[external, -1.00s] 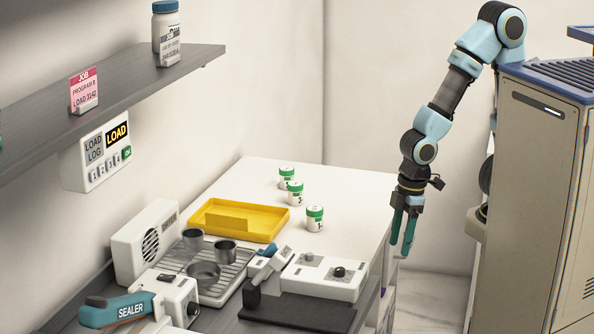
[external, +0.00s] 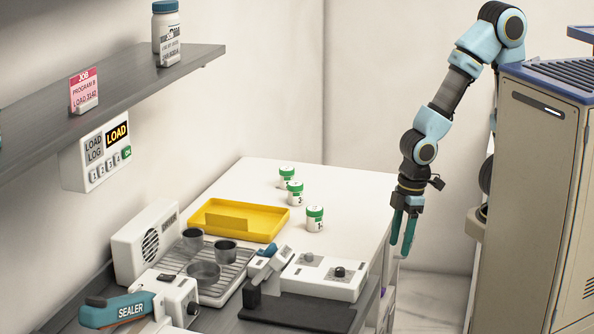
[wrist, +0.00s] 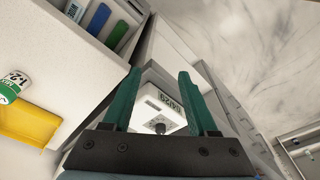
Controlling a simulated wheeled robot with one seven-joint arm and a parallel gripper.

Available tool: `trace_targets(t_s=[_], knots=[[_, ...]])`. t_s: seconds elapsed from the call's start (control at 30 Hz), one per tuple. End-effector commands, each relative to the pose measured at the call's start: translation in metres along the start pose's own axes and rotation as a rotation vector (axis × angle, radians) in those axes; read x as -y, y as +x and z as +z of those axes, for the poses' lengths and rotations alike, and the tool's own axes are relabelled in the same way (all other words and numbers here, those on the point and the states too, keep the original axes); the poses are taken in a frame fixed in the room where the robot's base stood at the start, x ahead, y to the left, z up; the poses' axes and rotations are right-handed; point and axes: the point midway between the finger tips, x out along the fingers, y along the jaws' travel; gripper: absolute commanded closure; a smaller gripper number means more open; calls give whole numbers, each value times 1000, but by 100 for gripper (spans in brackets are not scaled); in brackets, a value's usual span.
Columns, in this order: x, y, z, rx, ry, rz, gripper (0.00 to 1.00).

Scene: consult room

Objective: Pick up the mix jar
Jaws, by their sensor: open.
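Three small white jars with green lids stand in a row on the white counter: a back one (external: 286,179), a middle one (external: 295,194) and a front one (external: 315,220). Their labels are too small in the external view to tell which is the mix jar. One green-lidded jar (wrist: 10,88) shows partly at the left edge of the wrist view. My gripper (external: 400,248) hangs fingers down, right of the counter edge and apart from the jars. In the wrist view my gripper (wrist: 160,72) is open, with nothing held between its teal fingers.
A yellow tray (external: 213,228) lies left of the jars. A white device with a knob (external: 322,286), metal cups on a rack and a sealer (external: 130,310) stand in front. A blue-lidded bottle (external: 169,47) stands on the shelf. The counter behind the jars is clear.

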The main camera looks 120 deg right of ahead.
Motion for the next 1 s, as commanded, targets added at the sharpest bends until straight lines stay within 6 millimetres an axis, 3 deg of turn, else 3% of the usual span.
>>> trace_targets(t_s=[0.27,0.57,0.87,1.0], knots=[[0,0,0,0,0,0,40],[0,0,0,0,0,0,8],[-4,0,-5,1,52,2,8],[-27,0,-27,13,326,11,8]])
